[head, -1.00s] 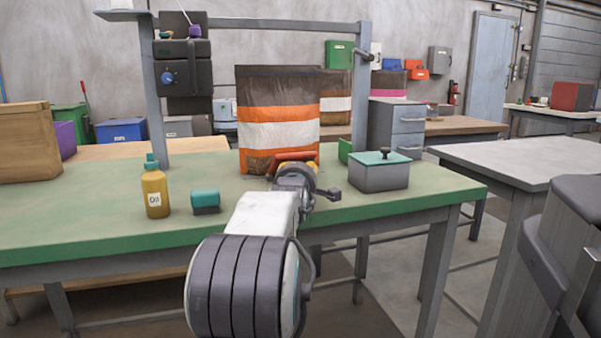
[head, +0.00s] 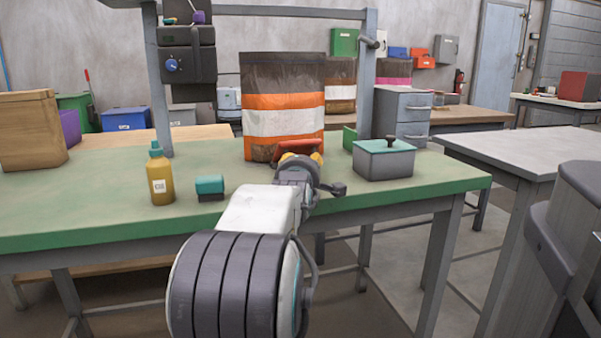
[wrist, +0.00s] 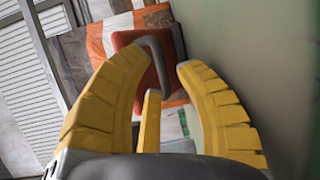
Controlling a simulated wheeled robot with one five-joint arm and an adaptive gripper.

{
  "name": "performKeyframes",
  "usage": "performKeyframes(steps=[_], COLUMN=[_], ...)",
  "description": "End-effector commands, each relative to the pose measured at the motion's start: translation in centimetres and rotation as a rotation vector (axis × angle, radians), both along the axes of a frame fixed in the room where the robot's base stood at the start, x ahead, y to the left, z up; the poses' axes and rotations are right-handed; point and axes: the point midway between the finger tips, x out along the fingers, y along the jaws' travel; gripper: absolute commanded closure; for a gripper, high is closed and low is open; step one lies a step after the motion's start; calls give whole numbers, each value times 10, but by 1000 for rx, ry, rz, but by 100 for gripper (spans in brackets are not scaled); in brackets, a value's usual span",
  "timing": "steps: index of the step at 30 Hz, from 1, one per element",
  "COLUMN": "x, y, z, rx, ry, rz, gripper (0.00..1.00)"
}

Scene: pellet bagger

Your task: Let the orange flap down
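The orange flap (wrist: 123,41) shows in the wrist view as an orange-red panel with a grey bar-like handle (wrist: 159,50). It also shows in the head view (head: 292,150), low in front of the striped bag (head: 284,100). My gripper (wrist: 160,68) has its yellow fingers spread, with the grey handle in the gap near the fingertips. I cannot tell whether they touch it. In the head view my gripper (head: 303,159) is just in front of the flap, and my wrist hides the flap's lower part.
On the green table (head: 100,195) stand a yellow oil bottle (head: 161,178) and a teal-topped block (head: 209,188) to the left. A grey box with a teal lid (head: 384,160) stands to the right. A grey upright post (head: 158,80) rises at the left.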

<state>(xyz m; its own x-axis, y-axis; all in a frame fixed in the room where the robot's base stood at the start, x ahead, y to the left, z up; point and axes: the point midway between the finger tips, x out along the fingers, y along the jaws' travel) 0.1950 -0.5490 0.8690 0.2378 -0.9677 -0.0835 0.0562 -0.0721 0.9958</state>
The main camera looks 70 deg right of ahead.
Motion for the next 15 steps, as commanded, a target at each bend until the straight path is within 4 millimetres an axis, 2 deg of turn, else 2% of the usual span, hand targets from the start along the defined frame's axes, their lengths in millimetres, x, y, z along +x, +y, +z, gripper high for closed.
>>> performKeyframes(steps=[6,15], x=[-10,-18], y=[37,70], z=[5,8], rx=[-4,-6], ry=[-2,-2], rz=[-1,-2], gripper=[69,69])
